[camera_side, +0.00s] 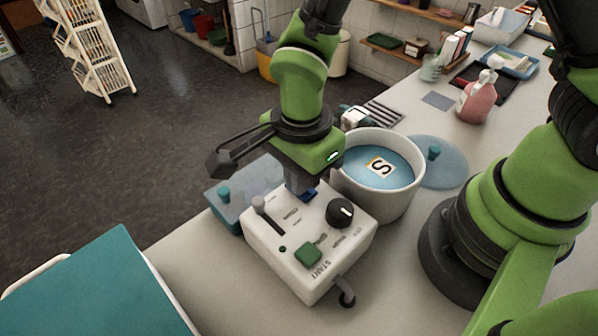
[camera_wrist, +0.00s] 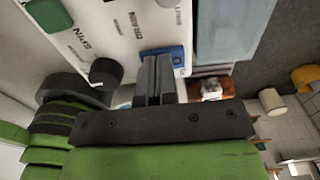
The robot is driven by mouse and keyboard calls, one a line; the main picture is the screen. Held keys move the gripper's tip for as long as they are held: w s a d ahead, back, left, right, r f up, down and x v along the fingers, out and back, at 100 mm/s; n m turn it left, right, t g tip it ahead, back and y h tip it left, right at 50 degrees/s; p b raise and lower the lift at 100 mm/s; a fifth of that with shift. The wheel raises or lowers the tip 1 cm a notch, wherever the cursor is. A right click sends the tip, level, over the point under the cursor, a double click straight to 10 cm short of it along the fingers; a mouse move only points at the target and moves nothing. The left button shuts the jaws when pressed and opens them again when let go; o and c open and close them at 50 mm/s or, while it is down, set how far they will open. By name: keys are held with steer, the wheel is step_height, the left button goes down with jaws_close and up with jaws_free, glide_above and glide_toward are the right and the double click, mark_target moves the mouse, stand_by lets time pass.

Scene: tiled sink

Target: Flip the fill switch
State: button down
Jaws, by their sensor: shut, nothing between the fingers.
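A white control box (camera_side: 310,240) stands on the counter. It has a black knob (camera_side: 340,212), a green button (camera_side: 307,253) marked START, and a slot with a pale lever (camera_side: 259,203). A blue switch (camera_side: 309,195) sits at its back edge and is partly hidden by my gripper. The switch also shows in the wrist view (camera_wrist: 178,55). My gripper (camera_side: 297,190) is shut and empty, pointing down with its fingertips at the blue switch. I cannot tell whether they touch it. The switch's label and its exact tilt are not clear.
A white round tub (camera_side: 412,200) with a blue inside stands close behind the box. A clear blue lid (camera_side: 450,170) lies to its right. A bluish container with a teal knob (camera_side: 224,193) stands left of the box. A teal surface (camera_side: 100,285) is at front left.

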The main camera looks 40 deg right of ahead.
mark_target(308, 192)
step_height(308, 192, up, 14)
stand_by(0.6)
steer(key=shift+s+d+f, duration=0.1)
steer(key=shift+s+d, duration=0.1)
steer(key=shift+s, duration=0.3)
step_height(308, 192, down, 14)
steer(key=shift+f, duration=0.1)
stand_by(0.4)
